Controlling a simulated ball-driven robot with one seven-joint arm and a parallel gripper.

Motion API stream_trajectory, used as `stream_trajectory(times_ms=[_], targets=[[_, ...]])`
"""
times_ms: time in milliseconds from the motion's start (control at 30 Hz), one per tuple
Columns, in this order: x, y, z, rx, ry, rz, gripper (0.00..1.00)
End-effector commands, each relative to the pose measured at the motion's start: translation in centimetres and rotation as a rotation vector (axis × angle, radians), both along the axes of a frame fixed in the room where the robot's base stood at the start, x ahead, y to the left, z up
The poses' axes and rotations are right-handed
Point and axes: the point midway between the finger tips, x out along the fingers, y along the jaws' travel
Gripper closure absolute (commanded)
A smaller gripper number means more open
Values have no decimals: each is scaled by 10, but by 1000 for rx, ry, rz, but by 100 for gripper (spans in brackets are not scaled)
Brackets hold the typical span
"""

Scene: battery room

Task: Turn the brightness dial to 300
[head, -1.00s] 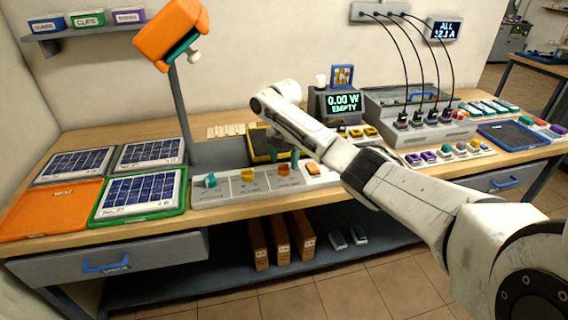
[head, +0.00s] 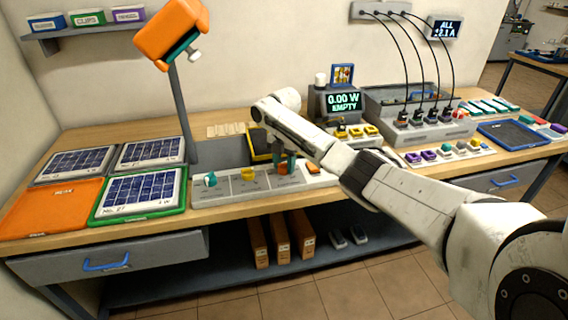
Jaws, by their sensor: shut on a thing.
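A light grey control panel (head: 225,190) lies along the front of the bench. It carries a teal dial (head: 210,179), a yellow dial (head: 248,174) and an orange dial (head: 284,169) in a row. The labels and scale marks are too small to read, so I cannot tell which dial is brightness or where it points. My gripper (head: 284,163) comes down from above at the right-hand dial and is shut on the orange dial, its fingers partly hiding it. An orange lamp head (head: 168,36) hangs over the bench on a grey post.
An orange-red button (head: 313,168) sits right of the dials. Solar panels (head: 135,192) lie in trays at left. A meter (head: 343,101) reads 0.00 W EMPTY. A grey unit with black cables (head: 435,131) stands to the right. Boxes (head: 280,238) stand on the lower shelf.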

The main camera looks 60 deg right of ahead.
Motion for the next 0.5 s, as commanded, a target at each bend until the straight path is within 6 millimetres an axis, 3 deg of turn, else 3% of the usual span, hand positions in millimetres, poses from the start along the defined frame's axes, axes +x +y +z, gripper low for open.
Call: stream_trajectory(times_ms=[133,500], targets=[[0,0,0,0,0,0,86],[0,0,1,1,0,-56,87]])
